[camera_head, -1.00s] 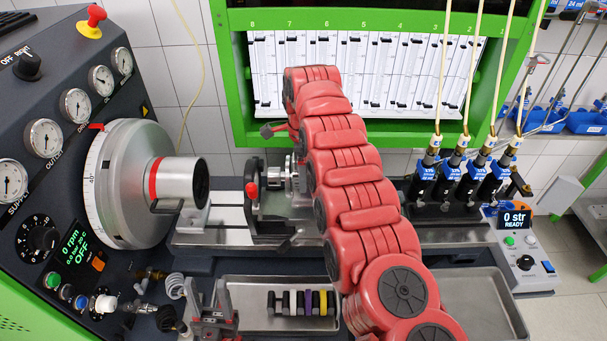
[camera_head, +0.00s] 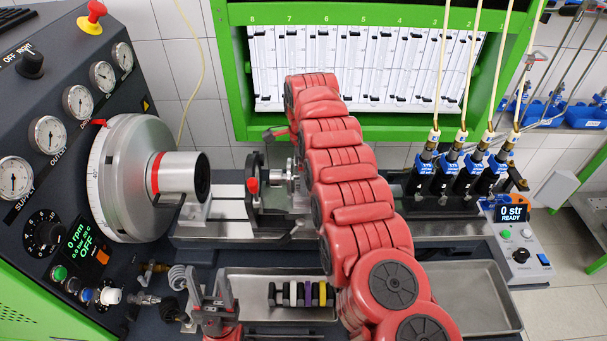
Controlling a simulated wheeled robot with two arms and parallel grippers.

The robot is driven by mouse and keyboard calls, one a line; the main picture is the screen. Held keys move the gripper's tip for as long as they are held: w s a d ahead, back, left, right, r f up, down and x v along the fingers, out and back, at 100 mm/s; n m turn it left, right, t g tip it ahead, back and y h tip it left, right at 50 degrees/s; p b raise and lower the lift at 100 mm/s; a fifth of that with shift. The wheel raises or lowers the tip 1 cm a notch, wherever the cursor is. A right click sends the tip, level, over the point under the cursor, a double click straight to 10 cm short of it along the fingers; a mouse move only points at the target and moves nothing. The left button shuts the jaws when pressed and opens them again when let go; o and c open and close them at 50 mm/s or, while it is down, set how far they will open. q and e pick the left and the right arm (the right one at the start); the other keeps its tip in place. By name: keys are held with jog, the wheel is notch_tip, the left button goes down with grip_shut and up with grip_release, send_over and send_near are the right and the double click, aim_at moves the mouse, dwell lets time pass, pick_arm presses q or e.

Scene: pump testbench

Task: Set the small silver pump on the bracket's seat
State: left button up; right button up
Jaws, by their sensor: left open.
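A black bracket (camera_head: 253,204) with a red knob stands on the bench rail in the middle. A small silver part (camera_head: 279,176) sits close to its right side, partly behind my right arm; I cannot tell whether it is the pump or rests in the seat. My left gripper (camera_head: 209,287) is at the lower left, in front of the bracket and apart from it, with its grey fingers apart and nothing seen between them. My right arm crosses the middle and covers the area right of the bracket.
A large silver drum (camera_head: 125,185) with a cylinder faces the bracket from the left. A metal tray (camera_head: 245,311) with several coloured pieces lies in front. Several black and blue injectors (camera_head: 455,175) and a control box (camera_head: 522,250) stand right. A green-framed tube rack stands behind.

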notch_tip(320, 180, up, 4)
jog(key=shift+w+d+r+b, duration=0.1)
jog(key=shift+b, duration=0.7)
notch_tip(320, 180, up, 7)
jog(key=p, duration=0.6)
jog(key=shift+r+p, duration=0.4)
jog(key=shift+p, duration=0.1)
jog(key=shift+s+f, duration=0.1)
jog(key=shift+s, duration=0.1)
